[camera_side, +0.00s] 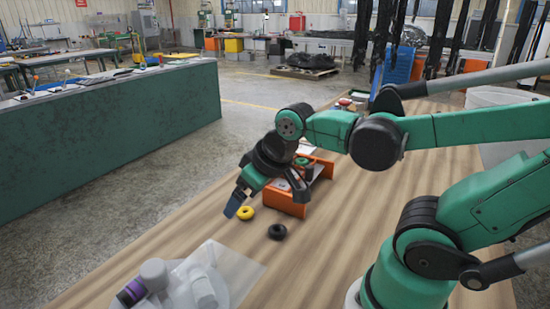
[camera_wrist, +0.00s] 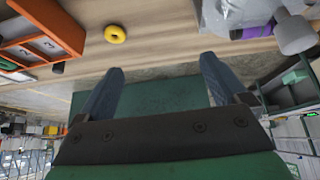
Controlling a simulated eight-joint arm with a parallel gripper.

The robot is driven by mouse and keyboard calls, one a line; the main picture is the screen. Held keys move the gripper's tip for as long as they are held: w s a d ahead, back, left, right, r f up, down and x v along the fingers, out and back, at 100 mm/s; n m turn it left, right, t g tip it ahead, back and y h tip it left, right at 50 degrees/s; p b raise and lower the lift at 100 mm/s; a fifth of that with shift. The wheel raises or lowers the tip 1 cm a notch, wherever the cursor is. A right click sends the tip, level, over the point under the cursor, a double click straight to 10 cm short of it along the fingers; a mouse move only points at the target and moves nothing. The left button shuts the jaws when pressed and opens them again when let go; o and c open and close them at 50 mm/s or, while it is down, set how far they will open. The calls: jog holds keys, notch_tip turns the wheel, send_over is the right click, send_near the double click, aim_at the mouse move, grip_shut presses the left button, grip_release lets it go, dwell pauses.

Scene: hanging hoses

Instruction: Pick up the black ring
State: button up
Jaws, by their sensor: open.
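The black ring (camera_side: 277,231) lies flat on the wooden table in the side view, in front of an orange box. I cannot make it out in the wrist view. A yellow ring (camera_side: 245,212) lies to its left and a little farther back; it also shows in the wrist view (camera_wrist: 115,34). My gripper (camera_side: 234,205) is above the table, left of both rings and closest to the yellow one in the side view. Its two blue fingers (camera_wrist: 160,84) are wide apart in the wrist view, with nothing between them.
The orange box (camera_side: 285,204) stands behind the black ring, with a green ring (camera_side: 301,161) at its top. A clear plastic bag (camera_side: 215,275) with grey and purple parts lies at the front left. Bare wood surrounds the black ring's right side. A green bench (camera_side: 110,130) stands beyond the table.

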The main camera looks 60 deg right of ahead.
aim_at(278, 224)
jog(key=d+f+g, duration=0.4)
jog(key=d, duration=0.1)
jog(key=s+d+f+g, duration=0.1)
jog(key=d+f+g, duration=0.1)
jog(key=d+f, duration=0.1)
jog(key=shift+m, duration=0.3)
jog(key=shift+f, duration=2.85)
jog(key=c, duration=1.3)
jog(key=shift+c, duration=0.2)
jog(key=shift+r, duration=0.15)
